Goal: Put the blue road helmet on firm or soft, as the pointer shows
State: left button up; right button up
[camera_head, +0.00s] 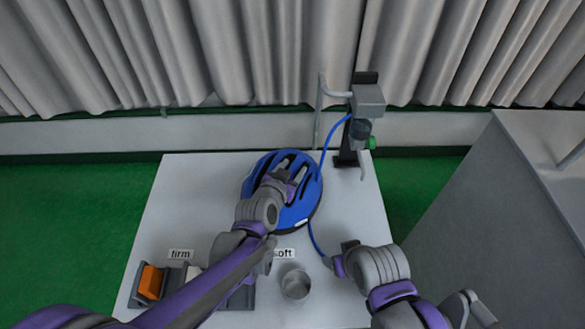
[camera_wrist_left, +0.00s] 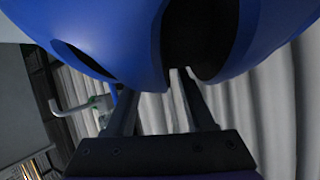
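The blue road helmet (camera_head: 258,186) is over the back middle of the table, large and close in the left wrist view (camera_wrist_left: 110,35). My left gripper (camera_head: 281,184) is at its vents. In the left wrist view, my left fingers (camera_wrist_left: 155,100) straddle a blue rib, one reaching into a dark vent, and look closed on it. Whether the helmet touches the table is hidden. The "firm" label (camera_head: 180,254) is at front left; the "soft" label (camera_head: 284,254) is partly covered by my left arm. My right gripper (camera_head: 338,262) is low at front right, its fingers unclear. I cannot make out a pointer.
A grey tray (camera_head: 133,296) with an orange block (camera_head: 150,282) lies behind my left forearm. A metal cup (camera_head: 296,284) stands between the arms. A grey stand (camera_head: 367,98) with a blue hose (camera_head: 336,129) is at the back right. The table's left back is clear.

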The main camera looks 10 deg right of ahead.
pick_arm(q)
jog(key=p+v, duration=0.1)
jog(key=v, duration=1.1)
jog(key=shift+r, duration=0.1)
pick_arm(e)
jog(key=shift+w+r, duration=0.15)
jog(key=shift+r, duration=0.5)
pick_arm(q)
jog(key=s+a+f+n+g+y, duration=0.1)
jog(key=s+a+n+y, duration=0.1)
jog(key=s+a, duration=0.2)
jog(key=s+a+f+n+g+y+p, duration=0.1)
jog(key=s+a, duration=0.4)
jog(key=a, duration=0.6)
jog(key=s+a+f+n+g+y+p, duration=0.1)
jog(key=s+a+f+n+g+y, duration=0.1)
jog(key=a, duration=0.5)
jog(key=shift+s+a+f+n+g+y, duration=0.1)
jog(key=shift+s+a+n+g+y, duration=0.15)
jog(key=shift+s+n+y, duration=0.4)
jog(key=shift+s+a+f+n+g+y, duration=0.15)
jog(key=shift+s+n+g+y, duration=0.2)
jog(key=shift+s+n, duration=0.5)
pick_arm(e)
jog(key=shift+w+r, duration=0.2)
jog(key=shift+r, duration=0.4)
jog(key=shift+w+r, duration=0.15)
jog(key=shift+r, duration=0.4)
